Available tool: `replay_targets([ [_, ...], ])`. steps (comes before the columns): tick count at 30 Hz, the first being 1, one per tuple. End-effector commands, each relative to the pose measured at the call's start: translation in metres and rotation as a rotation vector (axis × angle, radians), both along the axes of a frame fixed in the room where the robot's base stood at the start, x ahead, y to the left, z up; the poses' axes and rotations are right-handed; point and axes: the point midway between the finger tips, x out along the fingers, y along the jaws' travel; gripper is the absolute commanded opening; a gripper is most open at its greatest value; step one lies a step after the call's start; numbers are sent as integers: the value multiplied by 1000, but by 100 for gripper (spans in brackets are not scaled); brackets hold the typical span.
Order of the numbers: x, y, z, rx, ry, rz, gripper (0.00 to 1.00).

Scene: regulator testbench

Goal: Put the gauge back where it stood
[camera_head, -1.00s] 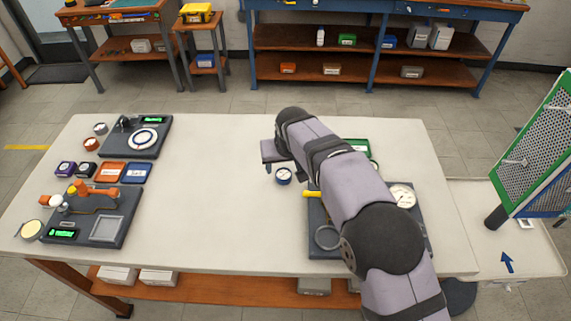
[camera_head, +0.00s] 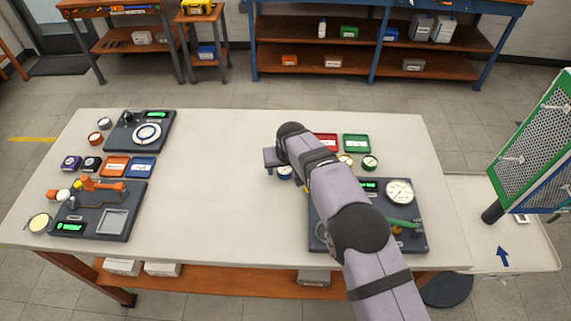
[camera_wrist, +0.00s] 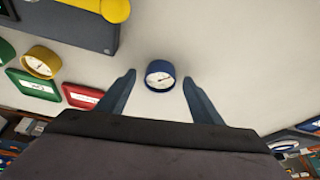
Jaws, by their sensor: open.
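A small blue-rimmed gauge (camera_head: 286,173) with a white dial stands on the table, partly covered by my arm in the head view. In the wrist view the blue gauge (camera_wrist: 160,76) shows between my fingertips. My gripper (camera_wrist: 159,80) is open with a finger on each side of it; I cannot tell whether they touch it. My gripper (camera_head: 272,162) is partly hidden by my wrist in the head view. A yellow gauge (camera_wrist: 41,62) and a green gauge (camera_head: 370,163) stand beside the red tray (camera_head: 327,141) and green tray (camera_head: 356,142).
A dark test bench (camera_head: 413,240) with a large white dial (camera_head: 399,191) lies at right, partly behind my arm. At left are two more dark stations (camera_head: 127,227), orange tray (camera_head: 115,166) and blue tray (camera_head: 141,167). The table's middle (camera_head: 215,190) is clear.

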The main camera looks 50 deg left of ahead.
Motion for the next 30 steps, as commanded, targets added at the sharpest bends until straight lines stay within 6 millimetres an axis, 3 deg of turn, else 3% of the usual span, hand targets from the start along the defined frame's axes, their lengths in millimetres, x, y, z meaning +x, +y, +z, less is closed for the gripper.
replay_targets([
  [10, 0, 0, -1, 0, 0, 0, 58],
  [15, 0, 0, -1, 0, 0, 0, 17],
  [16, 0, 0, -1, 0, 0, 0, 14],
  [30, 14, -6, -1, 1, -1, -1, 14],
])
